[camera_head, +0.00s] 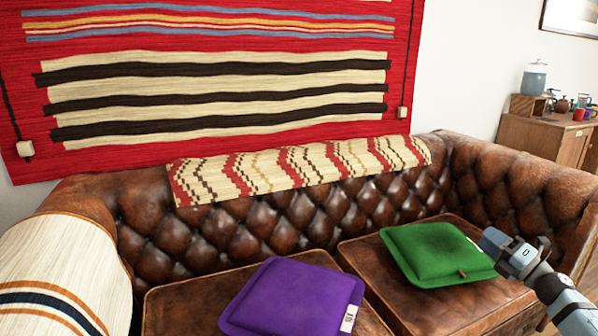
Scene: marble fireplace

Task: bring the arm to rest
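My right arm comes in from the lower right. Its gripper (491,243) is at the right edge of a green cushion (430,252), overlapping it in the picture. I cannot tell whether it touches the cushion or whether its fingers are open or shut. The green cushion lies on the right seat of a brown leather sofa (300,215). A purple cushion (290,298) lies on the left seat, apart from the gripper. My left gripper is not in view.
A patterned blanket (300,168) lies over the sofa back, and a striped cloth (60,275) covers the left armrest. A red striped rug (215,90) hangs on the wall. A wooden cabinet (545,138) with a glass jar (534,78) and several mugs stands at the right.

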